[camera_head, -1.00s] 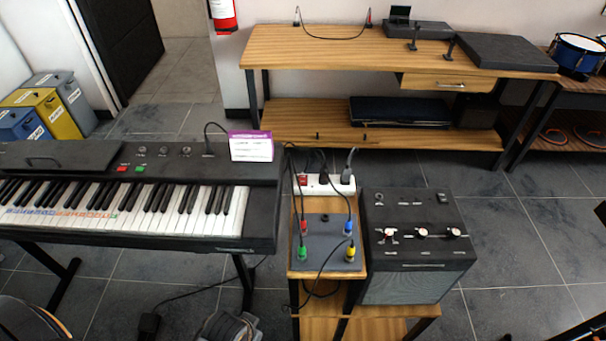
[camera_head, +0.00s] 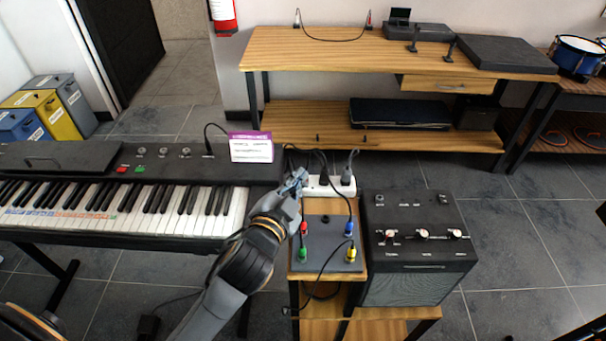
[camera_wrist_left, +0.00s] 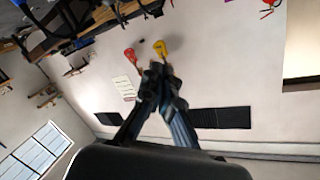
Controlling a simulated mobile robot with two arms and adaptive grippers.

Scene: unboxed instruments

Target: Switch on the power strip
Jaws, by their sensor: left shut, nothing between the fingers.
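The white power strip (camera_head: 328,186) stands at the back of the small wooden stand, with dark plugs (camera_head: 347,177) in it. My left gripper (camera_head: 297,180) is shut and empty at the strip's left end, where it hides the red switch. I cannot tell whether it touches the switch. The left wrist view shows the closed fingers (camera_wrist_left: 160,80) pointing at a pale wall, with the strip not visible there. My right gripper is not in view.
A keyboard (camera_head: 110,205) with a purple-and-white box (camera_head: 251,147) on it is left of the stand. A grey panel (camera_head: 328,243) with coloured plugs lies in front of the strip. A black amplifier (camera_head: 418,240) stands on the right.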

